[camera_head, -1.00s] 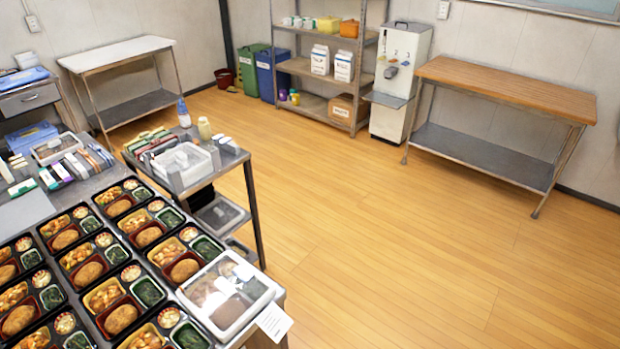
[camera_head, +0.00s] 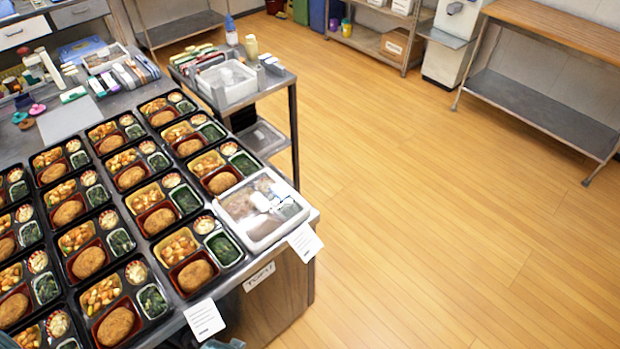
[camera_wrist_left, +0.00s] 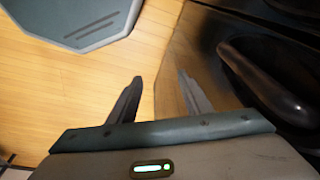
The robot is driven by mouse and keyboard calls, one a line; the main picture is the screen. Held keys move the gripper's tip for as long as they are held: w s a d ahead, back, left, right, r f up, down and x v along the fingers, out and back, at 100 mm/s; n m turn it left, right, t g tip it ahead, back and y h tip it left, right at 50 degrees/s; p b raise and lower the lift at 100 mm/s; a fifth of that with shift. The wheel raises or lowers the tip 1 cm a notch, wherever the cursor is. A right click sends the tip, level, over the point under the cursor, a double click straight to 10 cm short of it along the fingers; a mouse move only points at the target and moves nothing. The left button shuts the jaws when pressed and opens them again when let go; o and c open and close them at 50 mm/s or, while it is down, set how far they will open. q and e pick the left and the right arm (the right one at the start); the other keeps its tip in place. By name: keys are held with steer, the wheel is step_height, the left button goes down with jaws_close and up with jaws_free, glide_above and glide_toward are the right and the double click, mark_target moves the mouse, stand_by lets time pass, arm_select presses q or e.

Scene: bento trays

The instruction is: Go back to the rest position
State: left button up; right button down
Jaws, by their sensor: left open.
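My left gripper shows in the left wrist view (camera_wrist_left: 160,80). Its two fingers are apart with nothing between them. Below and behind them I see wooden floor and a shiny metal surface. In the head view neither gripper shows; only a small teal piece, which seems to be mine, is at the bottom edge. Black bento trays (camera_head: 143,218) stand in rows on the metal table, each with a brown patty, greens and other food. The right gripper is out of sight.
A clear-lidded container (camera_head: 268,238) sits at the table's right corner. A metal cart (camera_head: 275,93) with a white bin stands behind it. A wood-topped table (camera_head: 560,28) is at the back right. The wooden floor (camera_head: 430,220) between is clear.

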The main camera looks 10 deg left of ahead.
arm_select(q)
steer(key=s+a+f+b, duration=0.1)
steer(key=s+f+b, duration=0.4)
steer(key=f, duration=1.4)
steer(key=s+a+f+g, duration=0.1)
steer(key=s+a+f, duration=0.1)
steer(key=s+f, duration=0.9)
steer(key=s, duration=0.4)
steer(key=shift+a+f+g+b, duration=0.25)
steer(key=shift+f+g+b, duration=0.05)
steer(key=shift+f+b, duration=0.1)
steer(key=shift+s, duration=0.1)
steer(key=shift+c, duration=0.3)
